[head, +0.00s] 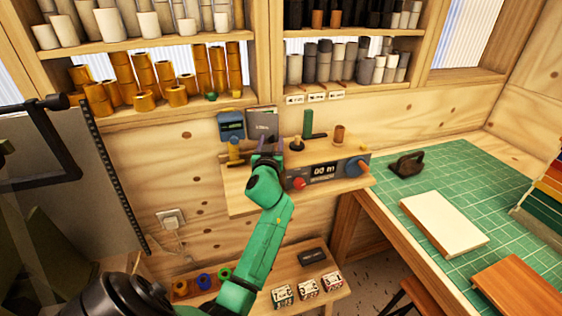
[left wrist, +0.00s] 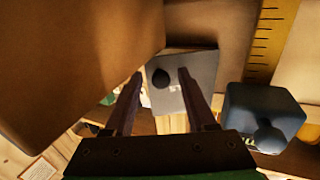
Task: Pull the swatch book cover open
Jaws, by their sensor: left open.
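The swatch book appears to be the grey, upright, book-like panel with small print (head: 262,121) at the back of the small wooden wall shelf. In the left wrist view its grey cover (left wrist: 203,66) has a round black knob (left wrist: 160,78). My left gripper (head: 270,142) is in front of the book's lower part, fingers pointing at it. In the left wrist view the fingers (left wrist: 159,76) are apart, one on each side of the knob in the picture; contact cannot be told. The gripper hides the cover's lower part in the head view. My right gripper is not in view.
A blue device (head: 231,125) stands just left of the book and shows in the wrist view (left wrist: 262,112). A control box with dials (head: 325,173) is at the right. A green upright tool (head: 308,123) and pegs stand nearby. Shelves of rolls hang above.

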